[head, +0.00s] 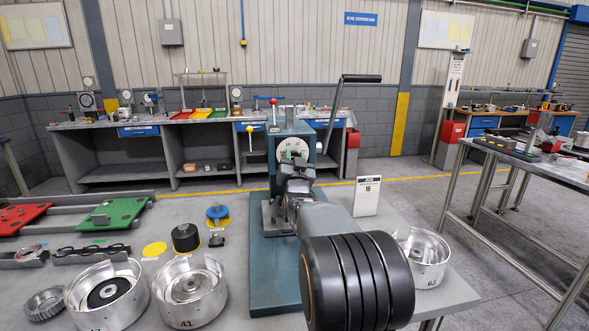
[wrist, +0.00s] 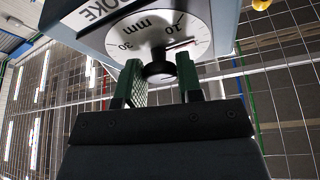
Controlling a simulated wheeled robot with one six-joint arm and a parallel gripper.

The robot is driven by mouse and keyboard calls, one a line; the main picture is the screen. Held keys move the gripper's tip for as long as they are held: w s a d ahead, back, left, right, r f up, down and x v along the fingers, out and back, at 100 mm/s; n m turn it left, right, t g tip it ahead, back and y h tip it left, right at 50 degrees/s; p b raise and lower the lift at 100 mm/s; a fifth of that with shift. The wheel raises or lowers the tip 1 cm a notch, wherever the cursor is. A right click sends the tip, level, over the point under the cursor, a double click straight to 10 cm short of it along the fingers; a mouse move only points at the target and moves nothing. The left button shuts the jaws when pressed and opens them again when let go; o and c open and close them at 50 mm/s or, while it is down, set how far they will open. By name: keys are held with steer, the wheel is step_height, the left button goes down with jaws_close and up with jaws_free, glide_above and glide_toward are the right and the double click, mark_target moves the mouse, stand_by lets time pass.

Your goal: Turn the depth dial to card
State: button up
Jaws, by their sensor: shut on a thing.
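The depth dial (head: 291,147) is a pale round face on the front of a teal press (head: 284,279). In the wrist view the dial face (wrist: 118,30) shows "30", "mm" and "10", with a dark round knob (wrist: 158,72) at its middle. My gripper (wrist: 160,78) has its two green-padded fingers on either side of the knob, shut on it. In the head view my gripper (head: 293,168) and arm hide the lower part of the dial. A white card (head: 367,197) reading "16" stands upright to the right of the press. The exact dial setting cannot be told.
A long lever (head: 335,110) rises at the press's right. Metal cups (head: 190,290) stand on the table to the left, another cup (head: 424,258) to the right. A black cylinder (head: 185,237), a blue-topped part (head: 217,213) and a green plate (head: 113,214) lie left of the press.

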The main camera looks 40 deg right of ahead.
steer(key=shift+w+a+r+m+g+h+b, duration=0.1)
steer(key=shift+m+g+h+b, duration=0.45)
steer(key=shift+m, duration=1.15)
steer(key=shift+s+m+g+h+b, duration=0.1)
steer(key=shift+m+g+h+b, duration=0.2)
steer(key=shift+m+g, duration=0.95)
steer(key=shift+w+a+r+m+g+h+b, duration=0.15)
steer(key=shift+m+h+b, duration=0.3)
steer(key=shift+m, duration=1.7)
steer(key=shift+d+f+m, duration=0.1)
steer(key=shift+m, duration=0.2)
steer(key=o, duration=0.9)
steer(key=b+v, duration=0.1)
steer(key=v, duration=1.3)
